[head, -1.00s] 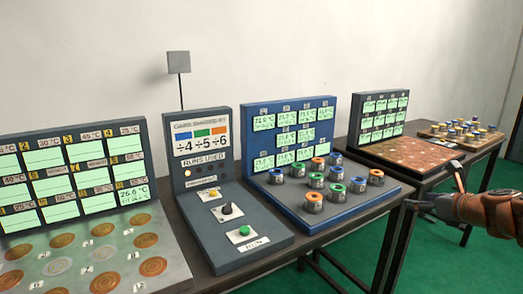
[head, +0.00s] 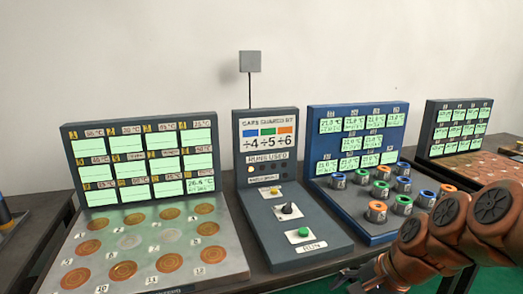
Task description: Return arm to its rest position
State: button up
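My gripper (head: 350,278) is at the bottom edge of the head view, right of centre, at the end of my brown arm. Its dark fingers point left and look spread with nothing between them, though the frame's edge cuts part of them off. It is in front of the grey control panel (head: 318,238) and the blue panel (head: 336,198), seemingly apart from both. My arm hides part of the blue panel's front right.
A metal plate (head: 212,262) with copper discs and a screen board (head: 72,150) stand at left. Several coloured-ring cylinders stand on the blue panel. Another screen board (head: 433,130) is at far right. A grey box on a pole (head: 250,61) rises behind.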

jog(key=s+f+n+g+h, duration=0.25)
jog(key=s+n, duration=0.35)
jog(key=s, duration=0.4)
jog(key=s+f+n+g+h, duration=0.25)
jog(key=s+n, duration=0.35)
jog(key=s, duration=0.5)
notch_tip(320, 180, up, 15)
jog(key=w+p, duration=0.1)
jog(key=p, duration=1.3)
jog(key=shift+w+p, duration=0.15)
jog(key=shift+p, duration=0.25)
jog(key=shift+r, duration=0.1)
